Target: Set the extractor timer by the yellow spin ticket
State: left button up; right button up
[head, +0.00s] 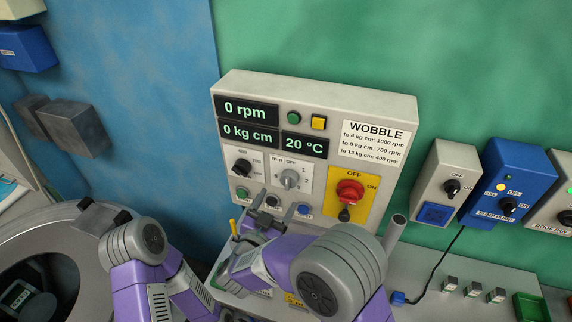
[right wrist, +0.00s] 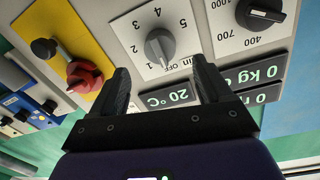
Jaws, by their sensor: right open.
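The grey timer knob (head: 289,178) sits on a white dial plate in the middle of the control panel (head: 400,104). In the right wrist view the knob (right wrist: 160,45) is ringed by OFF and minute numbers, and its pointer appears to face OFF. My right gripper (head: 276,207) is open and empty, just below the dial in the head view. In the right wrist view its fingers (right wrist: 161,88) stand apart, with the knob beyond the gap.
Beside the timer are a black speed knob (head: 242,168) and a red switch (head: 350,191) on a yellow plate. Displays read 0 rpm, 0 kg cm and 20 °C. A WOBBLE label (head: 374,142) is at upper right. A round drum opening (head: 60,235) lies at left.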

aim_at(286, 184)
jog(key=shift+x, duration=0.85)
jog(key=p+x, duration=0.1)
jog(key=x, duration=0.3)
jog(key=shift+w+d+r, duration=0.15)
jog(key=shift+w+d, duration=0.05)
jog(key=shift+w, duration=0.05)
jog(key=shift+w+d, duration=0.15)
jog(key=shift+w, duration=0.3)
